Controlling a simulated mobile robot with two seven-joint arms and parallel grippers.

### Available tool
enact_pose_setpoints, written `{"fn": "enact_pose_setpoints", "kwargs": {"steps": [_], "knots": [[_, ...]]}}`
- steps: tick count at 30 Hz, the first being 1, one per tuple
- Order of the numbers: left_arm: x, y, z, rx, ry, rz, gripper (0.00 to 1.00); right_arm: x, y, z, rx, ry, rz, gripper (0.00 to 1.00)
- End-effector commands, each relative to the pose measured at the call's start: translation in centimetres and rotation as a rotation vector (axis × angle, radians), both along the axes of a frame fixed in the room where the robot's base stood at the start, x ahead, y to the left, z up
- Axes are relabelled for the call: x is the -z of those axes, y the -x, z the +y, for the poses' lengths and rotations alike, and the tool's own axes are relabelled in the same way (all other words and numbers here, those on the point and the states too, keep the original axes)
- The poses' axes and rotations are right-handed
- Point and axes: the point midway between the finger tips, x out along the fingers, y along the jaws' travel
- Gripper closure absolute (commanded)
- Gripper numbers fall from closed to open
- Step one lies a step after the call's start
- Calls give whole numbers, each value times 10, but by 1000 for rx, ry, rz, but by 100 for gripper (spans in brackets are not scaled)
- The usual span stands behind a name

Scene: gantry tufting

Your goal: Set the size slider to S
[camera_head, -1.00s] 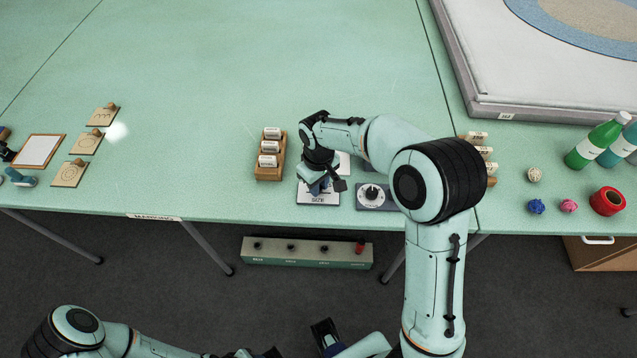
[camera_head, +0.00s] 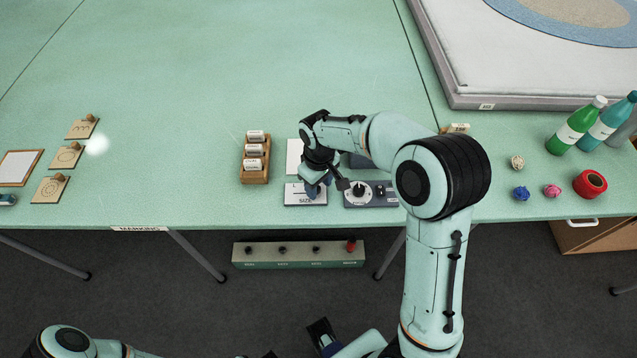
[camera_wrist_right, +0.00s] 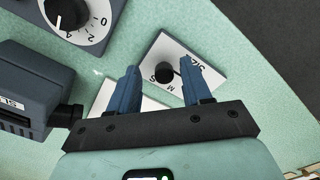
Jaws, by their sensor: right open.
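The size slider is a white plate (camera_head: 303,199) marked SIZE near the table's front edge. In the right wrist view its plate (camera_wrist_right: 204,66) carries a round black knob (camera_wrist_right: 165,72), with the letter M beside it and another letter by the plate's edge. My right gripper (camera_head: 318,190) is above the plate in the head view. In the wrist view its two blue fingers (camera_wrist_right: 159,66) are apart, with the knob showing between them. I cannot tell if they touch it.
A dial panel (camera_head: 380,200) stands just right of the slider plate. A wooden holder (camera_head: 256,178) with white-labelled pieces is to its left. The table's middle is clear.

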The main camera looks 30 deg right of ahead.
Motion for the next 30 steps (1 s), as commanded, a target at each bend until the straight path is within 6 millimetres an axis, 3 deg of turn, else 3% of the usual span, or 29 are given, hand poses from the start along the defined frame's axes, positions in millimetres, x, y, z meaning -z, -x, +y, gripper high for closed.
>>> {"fn": "enact_pose_setpoints", "kwargs": {"steps": [5, 15, 21, 30], "knots": [[-2, -1, 0, 0, 0, -1, 57, -13, -1, 1, -1, -1, -3, 51], [-12, -4, 0, 0, 0, -6, 57, -88, -1, 0, 1, -1, -6, 51], [-17, -7, 0, 0, 0, -8, 57, -121, 0, 0, 0, -1, -3, 51], [-19, -7, 0, 0, 1, -8, 57, -134, 0, -1, 1, 0, 0, 51]]}}
